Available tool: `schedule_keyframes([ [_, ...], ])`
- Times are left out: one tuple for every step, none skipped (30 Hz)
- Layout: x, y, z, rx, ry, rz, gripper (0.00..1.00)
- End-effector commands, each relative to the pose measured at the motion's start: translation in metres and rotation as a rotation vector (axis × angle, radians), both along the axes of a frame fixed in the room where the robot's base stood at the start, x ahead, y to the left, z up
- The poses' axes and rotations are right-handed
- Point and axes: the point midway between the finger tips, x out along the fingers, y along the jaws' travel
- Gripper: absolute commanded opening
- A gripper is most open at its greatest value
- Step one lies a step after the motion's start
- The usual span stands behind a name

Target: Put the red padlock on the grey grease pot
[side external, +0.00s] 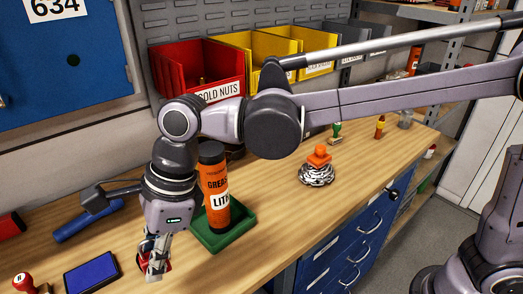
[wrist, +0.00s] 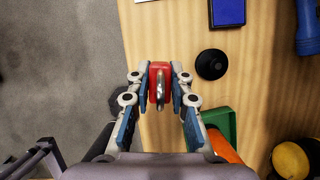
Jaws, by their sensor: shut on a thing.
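The red padlock (wrist: 153,76), with a metal shackle, is between the fingertips of my gripper (wrist: 160,82) in the wrist view. My gripper (side external: 155,268) is shut on it and points down at the left front of the bench in the side view. There the padlock (side external: 167,262) shows only as a little red behind the fingers. I cannot clearly identify the grey grease pot. A small greyish jar (side external: 405,118) stands far back right. A dark round thing (wrist: 212,64) lies right of the padlock in the wrist view; I cannot tell what it is.
An orange grease cartridge (side external: 214,190) stands upright in a green tray (side external: 240,234) close behind my gripper. A blue ink pad (side external: 92,271) and a red-topped stamp (side external: 25,282) lie left. A striped round object (side external: 316,176) carries an orange piece.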

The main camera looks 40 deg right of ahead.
Motion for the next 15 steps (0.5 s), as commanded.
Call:
schedule_keyframes([
  [0.005,-0.015,0.002,-0.001,0.0,-0.014,0.0],
  [0.008,-0.024,0.003,-0.001,0.0,-0.022,0.0],
  [0.012,-0.039,0.005,-0.001,0.0,-0.031,0.0],
  [0.015,-0.051,0.006,0.0,0.0,-0.04,0.0],
  [0.018,-0.064,0.007,0.0,0.0,-0.048,0.0],
  [0.021,-0.082,0.008,-0.001,0.0,-0.057,0.0],
  [0.022,-0.096,0.01,-0.002,0.001,-0.065,0.0],
  [0.024,-0.109,0.011,-0.002,0.001,-0.07,0.0],
  [0.025,-0.125,0.013,-0.001,0.001,-0.075,0.0],
  [0.026,-0.137,0.014,-0.001,0.001,-0.078,0.0],
  [0.026,-0.149,0.015,-0.002,0.002,-0.079,0.0],
  [0.027,-0.164,0.017,-0.003,0.002,-0.079,0.0],
  [0.027,-0.174,0.018,-0.002,0.001,-0.077,0.0],
  [0.027,-0.185,0.019,-0.003,0.002,-0.072,0.0],
  [0.027,-0.198,0.021,-0.003,0.002,-0.062,0.0],
])
